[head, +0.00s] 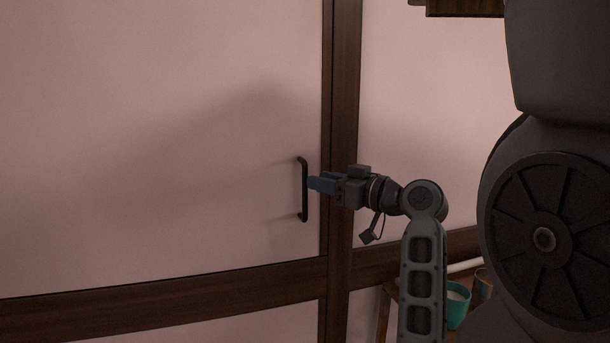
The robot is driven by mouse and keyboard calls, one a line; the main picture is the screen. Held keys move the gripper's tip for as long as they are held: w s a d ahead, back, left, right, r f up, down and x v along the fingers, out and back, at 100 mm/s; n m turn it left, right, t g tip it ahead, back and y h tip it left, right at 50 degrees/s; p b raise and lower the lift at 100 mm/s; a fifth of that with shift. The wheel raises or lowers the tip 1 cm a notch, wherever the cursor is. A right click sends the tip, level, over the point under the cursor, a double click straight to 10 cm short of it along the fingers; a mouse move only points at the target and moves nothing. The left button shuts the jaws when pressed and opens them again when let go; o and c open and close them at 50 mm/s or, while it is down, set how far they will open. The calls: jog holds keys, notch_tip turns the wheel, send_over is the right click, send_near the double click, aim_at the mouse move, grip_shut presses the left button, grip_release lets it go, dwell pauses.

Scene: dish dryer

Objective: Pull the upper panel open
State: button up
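The upper panel (150,150) is a large pale pink panel in a dark wood frame, filling the left of the head view. It appears closed against the frame. Its black vertical bar handle (303,190) is near the panel's right edge. My gripper (314,184) comes from the right, with its blue fingers pointing left at the middle of the handle. The fingertips are right beside the bar. I cannot tell whether they touch or surround it, or how far apart the fingers are.
A dark wood post (342,90) stands right of the panel, and a dark rail (160,308) runs below it. A teal cup (457,304) stands on a low wooden surface at the lower right, partly hidden by my arm. A wooden box-like edge (464,8) shows at the top right.

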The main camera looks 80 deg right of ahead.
jog(key=p+x, duration=0.1)
jog(key=x, duration=0.4)
jog(key=shift+w+d, duration=0.1)
jog(key=shift+w, duration=0.15)
jog(key=shift+c, duration=0.3)
grip_shut()
